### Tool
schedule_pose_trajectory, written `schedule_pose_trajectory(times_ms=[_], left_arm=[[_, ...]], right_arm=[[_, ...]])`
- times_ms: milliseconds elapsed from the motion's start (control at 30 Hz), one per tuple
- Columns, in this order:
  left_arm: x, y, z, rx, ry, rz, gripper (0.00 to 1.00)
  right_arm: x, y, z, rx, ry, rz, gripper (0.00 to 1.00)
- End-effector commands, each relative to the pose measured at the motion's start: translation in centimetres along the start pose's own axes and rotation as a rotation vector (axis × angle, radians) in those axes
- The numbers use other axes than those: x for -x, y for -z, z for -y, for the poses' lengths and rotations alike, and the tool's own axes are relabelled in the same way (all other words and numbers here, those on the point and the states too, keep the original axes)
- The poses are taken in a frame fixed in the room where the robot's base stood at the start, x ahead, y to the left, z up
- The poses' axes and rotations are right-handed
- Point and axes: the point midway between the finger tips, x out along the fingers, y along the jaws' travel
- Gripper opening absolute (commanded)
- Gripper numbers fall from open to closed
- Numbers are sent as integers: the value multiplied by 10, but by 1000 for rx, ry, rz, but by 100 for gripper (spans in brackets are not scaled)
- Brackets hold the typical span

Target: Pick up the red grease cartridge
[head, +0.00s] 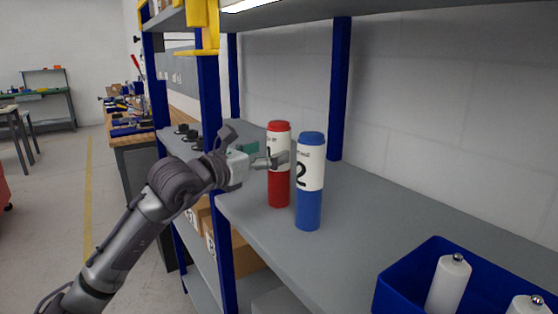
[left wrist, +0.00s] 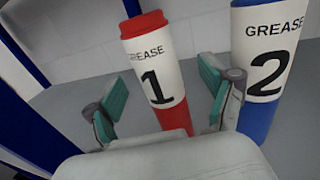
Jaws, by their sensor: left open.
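The red grease cartridge (head: 279,190), with a red cap and a white label marked 1, stands upright on the grey shelf. The blue grease cartridge (head: 308,208), marked 2, stands close to its right. My left gripper (head: 265,155) is open at label height; one finger crosses in front of the red cartridge and partly hides its label. In the left wrist view, the red cartridge (left wrist: 147,45) appears between the two teal-padded fingers of my left gripper (left wrist: 160,103). The right finger lies between it and the blue cartridge (left wrist: 268,50). I cannot see either pad touching. My right gripper is out of view.
A blue bin (head: 400,280) with white bottles stands at the front right of the shelf (head: 400,215). A blue upright post (head: 212,120) is close to my left wrist. Small dark items (head: 188,132) lie farther back.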

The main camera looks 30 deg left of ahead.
Motion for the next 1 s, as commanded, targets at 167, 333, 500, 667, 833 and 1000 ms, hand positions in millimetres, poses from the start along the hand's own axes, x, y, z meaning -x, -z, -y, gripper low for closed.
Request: schedule_pose_trajectory(times_ms=[167,333,500,667,833,1000], left_arm=[[-28,-10,-5,4,0,0,83],[-44,-6,-4,2,1,0,83],[-45,-4,-4,0,0,0,83],[-45,-4,-4,0,0,0,68],[-45,-4,-4,0,0,0,40],[-45,-4,-4,1,0,0,11]], right_arm=[[24,5,6,-4,8,-4,39],[28,7,10,-6,12,-6,39],[27,7,9,-5,11,-6,39],[27,6,6,-3,8,-6,39],[27,6,3,-1,5,-5,39],[27,5,2,0,3,-5,39]])
